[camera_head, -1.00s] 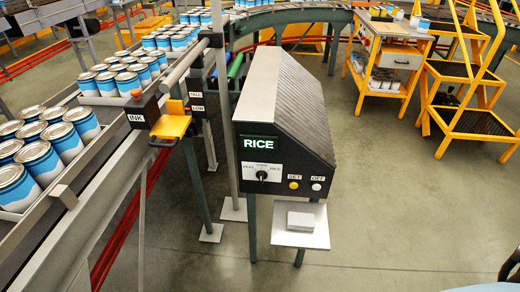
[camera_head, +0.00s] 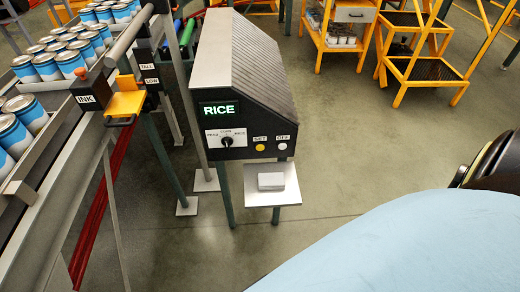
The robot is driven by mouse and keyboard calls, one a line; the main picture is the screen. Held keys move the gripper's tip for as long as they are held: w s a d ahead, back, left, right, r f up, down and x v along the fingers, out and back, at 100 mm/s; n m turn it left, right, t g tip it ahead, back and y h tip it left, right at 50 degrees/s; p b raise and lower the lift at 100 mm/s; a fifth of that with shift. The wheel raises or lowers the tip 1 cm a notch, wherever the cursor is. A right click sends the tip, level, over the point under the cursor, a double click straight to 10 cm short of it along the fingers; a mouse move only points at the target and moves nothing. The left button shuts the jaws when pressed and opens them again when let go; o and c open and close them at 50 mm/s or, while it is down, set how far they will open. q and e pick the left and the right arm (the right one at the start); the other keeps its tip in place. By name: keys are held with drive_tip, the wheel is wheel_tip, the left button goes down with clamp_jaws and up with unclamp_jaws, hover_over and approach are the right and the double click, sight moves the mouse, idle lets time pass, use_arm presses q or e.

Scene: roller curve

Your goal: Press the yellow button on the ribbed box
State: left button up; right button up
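The ribbed box (camera_head: 255,55) stands on legs left of centre, with a dark sloped ribbed top and a black front panel. Its green-lit display (camera_head: 219,110) reads RICE. The round yellow button (camera_head: 260,147) is low on the front panel, under a SET label. Nothing touches or covers it. A white button (camera_head: 282,146) under an OFF label is just to its right. A selector knob (camera_head: 227,142) is to its left, among several labels. Neither gripper shows; a large pale blue part and a dark part of what looks like my own arm fill the lower right.
A small shelf (camera_head: 262,196) with a pale block (camera_head: 271,181) juts out below the buttons. A conveyor with blue-and-white cans (camera_head: 72,64) and a yellow INK unit (camera_head: 125,103) stand to the left. A yellow stepladder (camera_head: 412,68) is at the back right. Open floor lies between.

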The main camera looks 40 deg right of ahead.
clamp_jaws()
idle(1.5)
